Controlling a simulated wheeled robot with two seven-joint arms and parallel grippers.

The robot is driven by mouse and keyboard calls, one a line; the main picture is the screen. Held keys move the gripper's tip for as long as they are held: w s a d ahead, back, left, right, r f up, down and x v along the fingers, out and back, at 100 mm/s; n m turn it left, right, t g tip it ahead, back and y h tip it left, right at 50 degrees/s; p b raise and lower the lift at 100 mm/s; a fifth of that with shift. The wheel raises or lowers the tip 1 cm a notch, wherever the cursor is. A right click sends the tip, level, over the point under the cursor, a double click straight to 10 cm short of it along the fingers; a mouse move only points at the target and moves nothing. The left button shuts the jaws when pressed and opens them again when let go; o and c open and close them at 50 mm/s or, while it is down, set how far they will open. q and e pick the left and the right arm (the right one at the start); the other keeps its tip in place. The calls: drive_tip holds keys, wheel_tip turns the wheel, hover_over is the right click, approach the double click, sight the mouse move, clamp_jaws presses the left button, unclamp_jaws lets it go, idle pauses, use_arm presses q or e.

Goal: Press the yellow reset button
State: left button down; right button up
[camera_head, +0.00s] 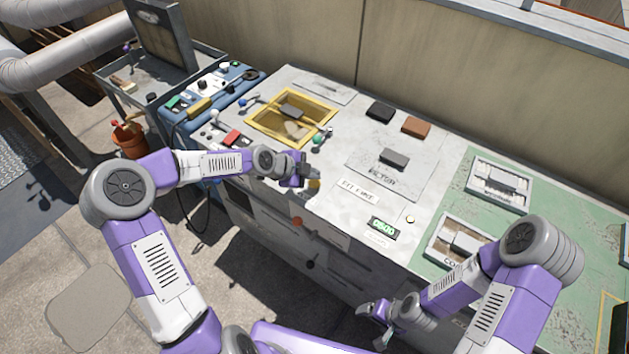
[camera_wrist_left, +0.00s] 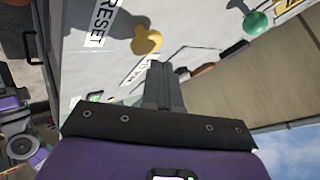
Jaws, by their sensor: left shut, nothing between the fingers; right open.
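The yellow reset button (camera_wrist_left: 146,40) is a rounded yellow knob on the grey panel, beside a white label reading RESET (camera_wrist_left: 102,22) in the left wrist view. In the head view a small yellow patch of the button (camera_head: 314,184) shows right beside my left gripper (camera_head: 305,178), which hides part of it. My left gripper's fingers (camera_wrist_left: 161,84) are shut and empty, pointing toward the panel near the button; I cannot tell whether they touch it. My right gripper (camera_head: 377,318) is open and empty, low in front of the cabinet.
The grey cabinet top (camera_head: 345,215) carries a yellow-framed opening (camera_head: 262,127), a green ball knob (camera_head: 317,139), a black block (camera_head: 380,110), a brown block (camera_head: 415,125) and a green display (camera_head: 383,227). A blue panel (camera_head: 235,80) lies to the left, a green worktop (camera_head: 545,210) to the right.

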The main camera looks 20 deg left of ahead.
sight(312, 183)
idle(0.8)
use_arm(q)
drive_tip(key=shift+f+b, duration=0.35)
drive_tip(key=shift+f, duration=0.1)
drive_tip(key=shift+f+b, duration=0.55)
drive_tip(key=shift+f, duration=0.25)
idle(0.7)
drive_tip(key=shift+r, duration=0.15)
drive_tip(key=shift+r+p, duration=1)
drive_tip(key=shift+r, duration=0.1)
wheel_tip(312, 183, up, 5)
drive_tip(key=p, duration=0.4)
